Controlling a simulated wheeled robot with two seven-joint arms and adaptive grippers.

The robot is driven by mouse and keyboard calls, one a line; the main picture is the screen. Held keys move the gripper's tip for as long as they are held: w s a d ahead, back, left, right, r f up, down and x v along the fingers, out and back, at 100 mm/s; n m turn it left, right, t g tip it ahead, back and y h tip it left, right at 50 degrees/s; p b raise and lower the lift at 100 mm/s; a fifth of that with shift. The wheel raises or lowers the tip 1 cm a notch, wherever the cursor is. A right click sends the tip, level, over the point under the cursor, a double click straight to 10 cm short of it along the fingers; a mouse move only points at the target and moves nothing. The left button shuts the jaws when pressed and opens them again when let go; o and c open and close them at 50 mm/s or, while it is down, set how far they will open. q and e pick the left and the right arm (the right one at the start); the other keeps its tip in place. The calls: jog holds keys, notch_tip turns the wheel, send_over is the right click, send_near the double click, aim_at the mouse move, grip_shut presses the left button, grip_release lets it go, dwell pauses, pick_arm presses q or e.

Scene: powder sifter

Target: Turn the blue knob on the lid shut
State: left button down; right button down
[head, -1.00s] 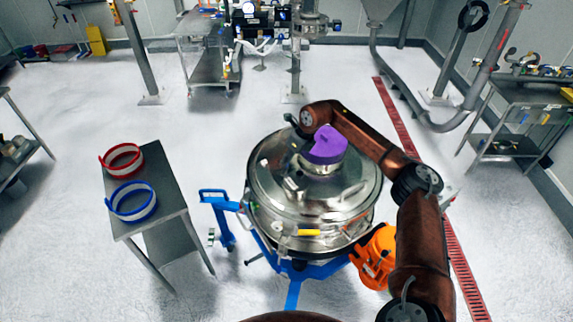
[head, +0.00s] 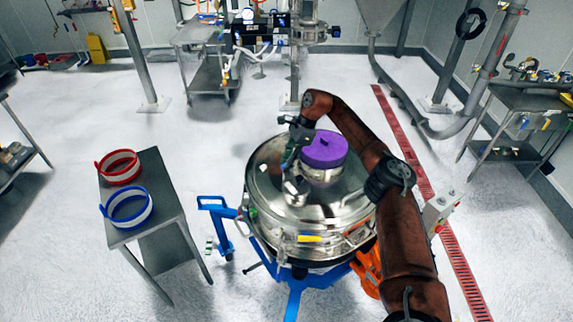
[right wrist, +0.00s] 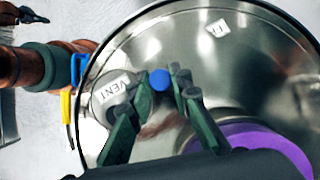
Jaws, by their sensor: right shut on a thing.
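The round steel lid (head: 270,205) sits on top of the sifter, and it also fills most of the right wrist view (right wrist: 225,85). The blue knob (right wrist: 160,80) on the lid is small and round, beside the VENT label (right wrist: 116,90). My right gripper (right wrist: 167,88) is shut on the blue knob, with one green finger on each side of it. In the head view, my right gripper (head: 294,172) hangs over the lid just left of the purple cap (head: 324,150), and the knob is hidden there. My left gripper cannot be made out.
The purple cap also shows close beside my right fingers in the wrist view (right wrist: 265,145). A steel side table (head: 150,232) at the left holds a red-rimmed ring (head: 119,167) and a blue-rimmed ring (head: 127,208).

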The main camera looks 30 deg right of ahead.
jog(key=shift+n, duration=0.6)
jog(key=c, duration=1.8)
grip_release()
jog(key=shift+o, duration=0.2)
jog(key=shift+d+r, duration=0.1)
jog(key=v, duration=1.1)
jog(key=shift+w+d+r, duration=0.2)
jog(key=shift+w+r, duration=0.05)
jog(key=shift+r, duration=0.1)
jog(key=shift+r, duration=0.1)
